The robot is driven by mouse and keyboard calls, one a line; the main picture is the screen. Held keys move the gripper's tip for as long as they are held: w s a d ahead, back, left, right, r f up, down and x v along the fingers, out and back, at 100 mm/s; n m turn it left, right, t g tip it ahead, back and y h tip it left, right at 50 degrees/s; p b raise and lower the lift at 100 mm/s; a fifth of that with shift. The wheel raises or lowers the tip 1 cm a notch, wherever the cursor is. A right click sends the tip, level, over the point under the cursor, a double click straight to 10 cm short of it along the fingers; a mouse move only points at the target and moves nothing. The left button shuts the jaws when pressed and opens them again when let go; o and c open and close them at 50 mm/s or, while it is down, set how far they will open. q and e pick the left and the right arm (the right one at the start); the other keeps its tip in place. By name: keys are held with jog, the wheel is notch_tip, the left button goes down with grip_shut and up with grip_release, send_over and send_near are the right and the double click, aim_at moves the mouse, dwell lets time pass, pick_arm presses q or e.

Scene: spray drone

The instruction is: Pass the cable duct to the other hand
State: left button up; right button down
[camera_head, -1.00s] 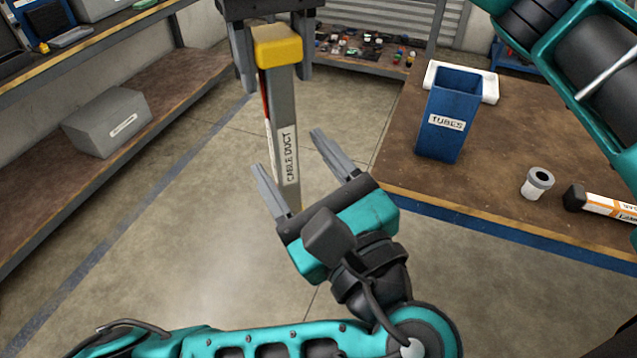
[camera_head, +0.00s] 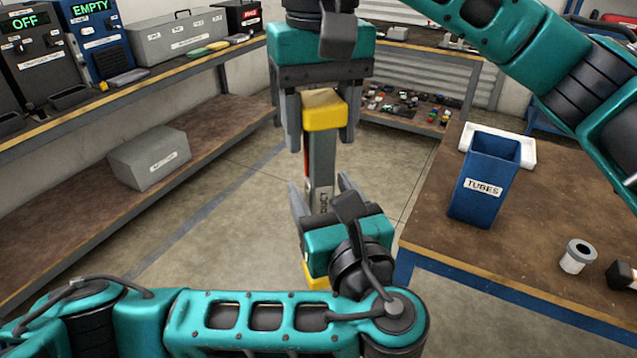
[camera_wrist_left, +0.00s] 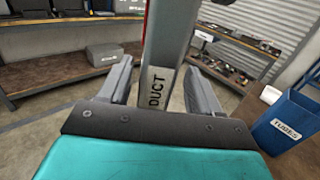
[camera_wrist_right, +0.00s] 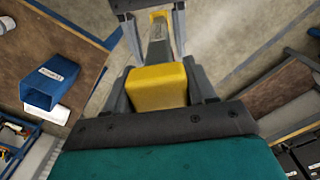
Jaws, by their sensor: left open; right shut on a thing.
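The cable duct (camera_head: 322,158) is a grey bar with yellow ends, hanging upright in the head view. The yellow lower end (camera_head: 316,278) shows beneath my left gripper.
A workbench (camera_head: 440,225) on the right bears a blue TUBES bin (camera_head: 484,180), a white tray (camera_head: 522,150) and a grey-white cup (camera_head: 577,256). Shelving (camera_head: 215,125) on the left holds a grey box (camera_head: 150,158). The floor between is clear.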

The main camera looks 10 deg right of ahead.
pick_arm(q)
jog(key=shift+w+a, duration=0.15)
jog(key=shift+w, duration=0.95)
jog(key=shift+c, duration=0.5)
jog(key=c, duration=1)
grip_shut()
pick_arm(e)
jog(key=shift+c, duration=1.4)
grip_release()
jog(key=shift+r, duration=0.1)
